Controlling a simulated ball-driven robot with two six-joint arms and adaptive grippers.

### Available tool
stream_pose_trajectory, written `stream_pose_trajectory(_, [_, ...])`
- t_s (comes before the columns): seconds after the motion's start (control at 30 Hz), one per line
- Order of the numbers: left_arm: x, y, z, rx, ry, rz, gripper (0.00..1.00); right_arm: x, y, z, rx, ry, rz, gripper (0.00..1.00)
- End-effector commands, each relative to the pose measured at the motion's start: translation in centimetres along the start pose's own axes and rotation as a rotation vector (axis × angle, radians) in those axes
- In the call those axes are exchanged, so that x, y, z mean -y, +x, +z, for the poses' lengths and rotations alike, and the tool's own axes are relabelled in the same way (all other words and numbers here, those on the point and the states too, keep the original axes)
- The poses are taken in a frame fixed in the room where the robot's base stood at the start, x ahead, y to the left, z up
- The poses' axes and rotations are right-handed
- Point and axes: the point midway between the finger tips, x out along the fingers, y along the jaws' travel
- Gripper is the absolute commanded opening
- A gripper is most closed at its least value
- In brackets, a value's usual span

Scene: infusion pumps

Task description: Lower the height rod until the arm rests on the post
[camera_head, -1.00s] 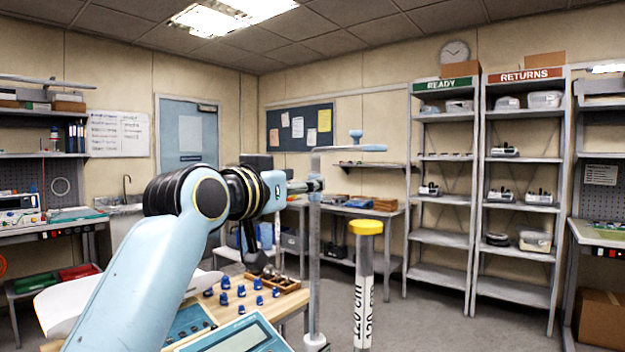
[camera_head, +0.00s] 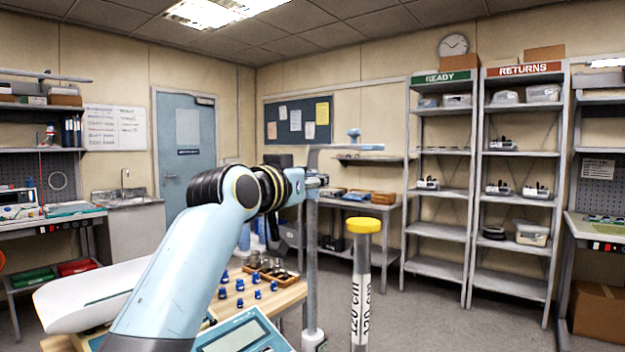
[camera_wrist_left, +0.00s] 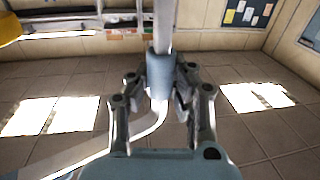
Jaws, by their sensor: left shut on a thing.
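The height rod (camera_head: 312,255) is a thin grey vertical pole. Its flat arm (camera_head: 345,147) sticks out to the right near the top, with a small blue knob on it. My left gripper (camera_head: 318,184) is at the rod below the arm. In the left wrist view its fingers (camera_wrist_left: 163,90) are shut on a blue-grey collar (camera_wrist_left: 160,68) around the rod. My right gripper is not in view.
A device with a screen (camera_head: 240,336) is at the front, left of the rod's foot. Shelves (camera_head: 440,190) stand at the back right. The floor right of the post is open.

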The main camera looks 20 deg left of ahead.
Motion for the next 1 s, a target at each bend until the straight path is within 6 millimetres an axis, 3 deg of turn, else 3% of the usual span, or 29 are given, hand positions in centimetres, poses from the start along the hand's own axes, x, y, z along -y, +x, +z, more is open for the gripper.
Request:
stream_pose_trajectory(0.17, [0.0,0.0,0.5,0.001,0.0,0.0,0.0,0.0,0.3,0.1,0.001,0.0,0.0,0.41])
stream_pose_trajectory(0.5, [-0.1,0.0,9.1,0.006,0.0,0.002,0.0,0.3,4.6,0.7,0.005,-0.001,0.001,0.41])
stream_pose_trajectory(0.6, [0.0,0.0,10.6,0.004,0.0,0.001,0.0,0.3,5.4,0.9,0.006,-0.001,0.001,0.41])
stream_pose_trajectory(1.0, [-0.1,0.0,11.3,0.007,0.0,0.001,0.0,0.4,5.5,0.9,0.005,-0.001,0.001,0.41])
